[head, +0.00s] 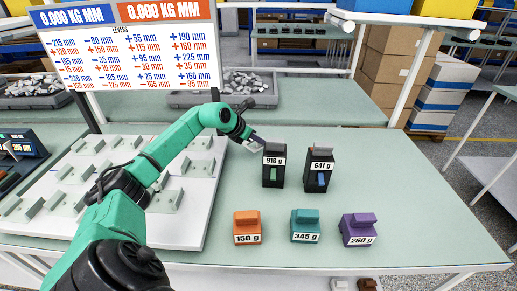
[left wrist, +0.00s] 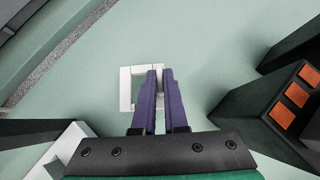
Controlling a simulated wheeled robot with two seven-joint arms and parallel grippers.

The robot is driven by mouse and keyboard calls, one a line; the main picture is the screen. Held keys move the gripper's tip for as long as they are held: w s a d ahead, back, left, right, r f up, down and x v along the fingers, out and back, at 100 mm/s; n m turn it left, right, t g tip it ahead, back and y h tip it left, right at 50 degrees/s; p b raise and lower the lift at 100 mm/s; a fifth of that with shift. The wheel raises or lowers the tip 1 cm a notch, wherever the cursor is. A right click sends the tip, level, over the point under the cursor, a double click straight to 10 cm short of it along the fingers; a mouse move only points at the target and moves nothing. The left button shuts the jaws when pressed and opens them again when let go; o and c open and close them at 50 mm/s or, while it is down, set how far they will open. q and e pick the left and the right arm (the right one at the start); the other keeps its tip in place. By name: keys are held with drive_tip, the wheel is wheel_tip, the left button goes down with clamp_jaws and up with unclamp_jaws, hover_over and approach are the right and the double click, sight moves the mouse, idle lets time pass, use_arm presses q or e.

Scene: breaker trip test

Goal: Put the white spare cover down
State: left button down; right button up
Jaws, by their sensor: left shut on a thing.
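The white spare cover (left wrist: 126,92) shows in the left wrist view as a small square frame with an open middle. My left gripper (left wrist: 160,76) is shut on its right side with purple fingers. In the head view my left gripper (head: 254,142) is over the pale green table, just left of and behind the black block marked 916 g (head: 273,168); the cover is hard to make out there. I cannot tell whether the cover touches the table. My right gripper is not in view.
A second black block marked 641 g (head: 318,170) stands to the right. Orange (head: 247,225), teal (head: 305,224) and purple (head: 358,228) weights stand in front. A white board (head: 185,225) with grey-green pieces lies left. The table's right side (head: 420,200) is clear.

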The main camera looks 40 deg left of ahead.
sight(256, 148)
use_arm(q)
drive_tip(key=f, duration=0.3)
drive_tip(key=shift+s+f, duration=0.3)
drive_tip(key=shift+f, duration=0.05)
drive_tip(key=shift+w, duration=0.15)
drive_tip(key=shift+f, duration=0.2)
drive_tip(key=c, duration=1)
unclamp_jaws()
drive_tip(key=shift+r, duration=0.15)
drive_tip(key=shift+o, duration=0.2)
